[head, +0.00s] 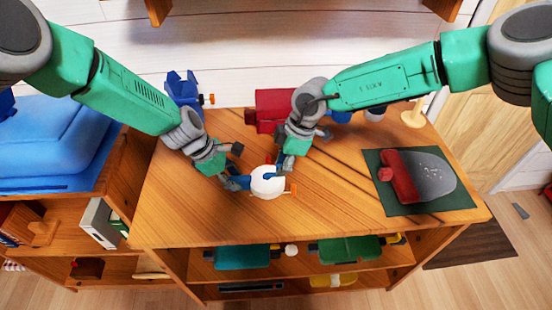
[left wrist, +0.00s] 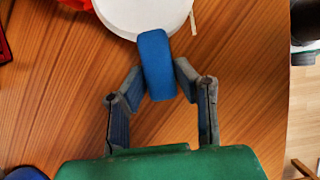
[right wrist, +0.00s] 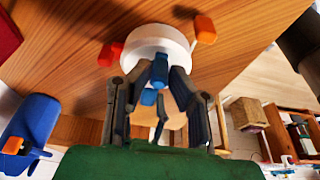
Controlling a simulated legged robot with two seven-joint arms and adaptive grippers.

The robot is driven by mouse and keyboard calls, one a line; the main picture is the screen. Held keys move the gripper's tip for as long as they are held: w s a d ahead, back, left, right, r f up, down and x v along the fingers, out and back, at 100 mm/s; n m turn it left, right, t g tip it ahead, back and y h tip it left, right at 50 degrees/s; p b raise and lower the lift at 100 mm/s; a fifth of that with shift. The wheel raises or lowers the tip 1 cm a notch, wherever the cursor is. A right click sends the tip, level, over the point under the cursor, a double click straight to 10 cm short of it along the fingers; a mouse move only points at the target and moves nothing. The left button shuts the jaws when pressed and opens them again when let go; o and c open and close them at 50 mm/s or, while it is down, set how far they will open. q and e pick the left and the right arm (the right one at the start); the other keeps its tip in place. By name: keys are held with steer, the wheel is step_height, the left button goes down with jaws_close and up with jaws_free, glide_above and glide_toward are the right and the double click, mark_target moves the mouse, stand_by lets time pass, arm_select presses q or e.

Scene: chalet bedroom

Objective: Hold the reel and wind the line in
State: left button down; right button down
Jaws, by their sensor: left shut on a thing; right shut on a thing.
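The reel (head: 268,184) is a white round drum above the middle of the wooden table, with orange pieces at its sides. In the left wrist view my left gripper (left wrist: 158,82) is shut on the reel's blue handle (left wrist: 155,60), and the white drum (left wrist: 145,14) is just beyond it. In the right wrist view my right gripper (right wrist: 161,78) is shut on a small blue knob (right wrist: 160,70) at the drum (right wrist: 157,40). The left gripper (head: 238,183) is left of the reel and the right gripper (head: 283,170) is at its upper right. I cannot clearly make out the line.
The wooden table (head: 330,205) is clear at its front. A dark green mat (head: 447,203) at right bears a red and grey object (head: 400,178). A red box (head: 266,107) and a blue object (head: 184,92) stand behind. A blue padded case (head: 55,140) lies at left.

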steer(key=shift+f, duration=0.1)
steer(key=c, duration=1.5)
jaws_free()
steer(key=v, duration=0.6)
